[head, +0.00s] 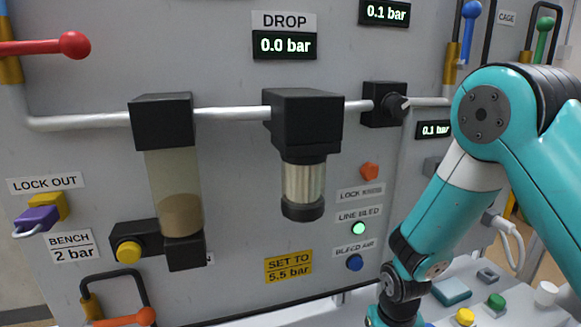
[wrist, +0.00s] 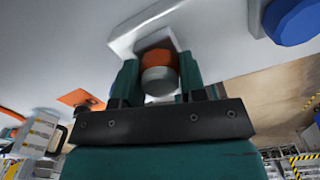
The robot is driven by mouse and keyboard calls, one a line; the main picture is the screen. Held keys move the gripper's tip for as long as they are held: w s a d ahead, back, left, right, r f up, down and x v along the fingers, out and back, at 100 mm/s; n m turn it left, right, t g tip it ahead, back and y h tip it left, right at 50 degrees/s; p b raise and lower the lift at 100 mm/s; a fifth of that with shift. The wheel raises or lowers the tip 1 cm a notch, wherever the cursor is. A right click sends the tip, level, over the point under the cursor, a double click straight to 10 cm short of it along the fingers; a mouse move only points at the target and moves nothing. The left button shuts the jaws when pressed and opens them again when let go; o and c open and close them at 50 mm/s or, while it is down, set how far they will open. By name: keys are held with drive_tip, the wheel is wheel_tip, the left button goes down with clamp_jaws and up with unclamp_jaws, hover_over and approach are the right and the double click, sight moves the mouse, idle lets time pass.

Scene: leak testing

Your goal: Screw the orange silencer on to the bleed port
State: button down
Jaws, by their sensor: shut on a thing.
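In the wrist view my gripper (wrist: 158,76) is shut on the orange silencer (wrist: 157,59), with one dark green finger on each side. The silencer has an orange body and a pale grey rounded end that faces the camera. Its far end lies against or close to a pale block (wrist: 125,42) on the light panel; I cannot tell whether they touch. The bleed port itself is not distinguishable, perhaps hidden behind the silencer. In the head view my arm reaches down at the lower right, and the gripper is below the picture.
A large blue knob (wrist: 290,20) is close to the right in the wrist view. In the head view a sight bowl (head: 173,190) and a filter (head: 303,182) project from the panel. A blue button (head: 354,262) is left of my arm. Coloured parts, including a yellow one (head: 465,316), sit lower right.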

drive_tip(key=shift+f, duration=0.15)
drive_tip(key=shift+f, duration=0.1)
drive_tip(key=c, duration=0.6)
unclamp_jaws()
wheel_tip(320, 180, up, 16)
drive_tip(key=b, duration=0.2)
drive_tip(key=s+a+r+m+y, duration=0.2)
drive_tip(key=s+r+m, duration=0.2)
drive_tip(key=s+m, duration=0.5)
drive_tip(key=s+a+r+m+y, duration=0.2)
drive_tip(key=s+r+m, duration=0.3)
drive_tip(key=m, duration=1.5)
drive_tip(key=s, duration=0.4)
drive_tip(key=shift+s+a+r, duration=0.2)
drive_tip(key=shift+s+r, duration=0.05)
drive_tip(key=shift+r, duration=0.05)
